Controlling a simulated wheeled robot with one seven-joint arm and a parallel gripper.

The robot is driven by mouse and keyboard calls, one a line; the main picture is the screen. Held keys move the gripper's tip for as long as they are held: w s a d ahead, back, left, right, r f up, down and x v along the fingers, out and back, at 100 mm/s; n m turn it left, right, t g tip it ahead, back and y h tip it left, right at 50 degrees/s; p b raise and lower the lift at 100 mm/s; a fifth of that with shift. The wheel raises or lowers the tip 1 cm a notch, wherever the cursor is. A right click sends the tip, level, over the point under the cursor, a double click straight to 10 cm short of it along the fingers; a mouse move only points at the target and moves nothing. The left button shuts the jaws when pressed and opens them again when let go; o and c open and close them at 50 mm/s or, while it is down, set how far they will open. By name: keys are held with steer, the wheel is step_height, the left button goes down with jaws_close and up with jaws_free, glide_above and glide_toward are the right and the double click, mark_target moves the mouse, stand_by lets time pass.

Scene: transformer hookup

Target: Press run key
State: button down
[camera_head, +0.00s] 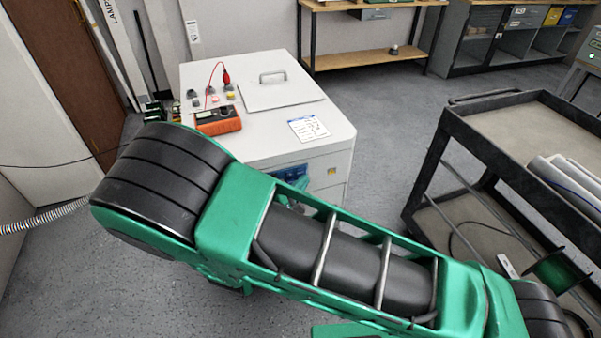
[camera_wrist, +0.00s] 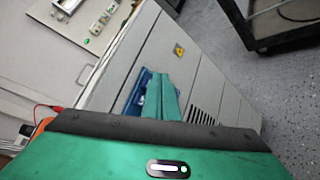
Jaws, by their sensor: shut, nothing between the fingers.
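A white cabinet (camera_head: 265,135) stands ahead, with a blue panel (camera_head: 290,173) on its front face. In the wrist view the blue panel (camera_wrist: 136,97) shows beside my green gripper (camera_wrist: 160,80). My gripper is shut and empty, and its tips are at or close in front of the panel. I cannot tell whether they touch it. The gripper covers part of the panel, and I cannot make out the run key. In the head view my arm hides most of the gripper and the lower cabinet front.
An orange multimeter (camera_head: 217,120) with a red lead, a plate with a handle (camera_head: 280,92) and a paper label (camera_head: 308,128) are on the cabinet top. A black cart (camera_head: 455,130) stands at right. A wooden workbench (camera_head: 360,63) is behind. Grey floor lies between cabinet and cart.

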steer(key=shift+s, duration=0.1)
steer(key=shift+s+d, duration=0.25)
steer(key=shift+s, duration=0.5)
steer(key=shift+s+d, duration=0.2)
steer(key=shift+s, duration=0.6)
steer(key=shift+s+d, duration=0.25)
steer(key=shift+s, duration=0.5)
steer(key=s+d+r+m+g, duration=0.1)
steer(key=d+r+m+g, duration=0.3)
steer(key=d, duration=0.5)
steer(key=s+d+r+m+g+h, duration=0.1)
steer(key=s+d+m+g, duration=0.1)
steer(key=d+m+g, duration=0.45)
steer(key=s+d+r+m+g, duration=0.1)
steer(key=d+r+m, duration=0.2)
steer(key=d, duration=0.8)
steer(key=s+d+r+m+y, duration=0.2)
steer(key=s+d+r+m, duration=0.1)
steer(key=s, duration=0.4)
steer(key=s+d+r+m+g+y, duration=0.1)
steer(key=s+d+r+m+y, duration=0.1)
steer(key=s, duration=0.6)
steer(key=s+d+r+m+g+y, duration=0.1)
steer(key=s+d+r+m+y, duration=0.2)
steer(key=s+r+m, duration=0.3)
steer(key=shift+s+d+r+m+y, duration=0.35)
steer(key=shift+s+y, duration=0.35)
steer(key=shift+s, duration=0.25)
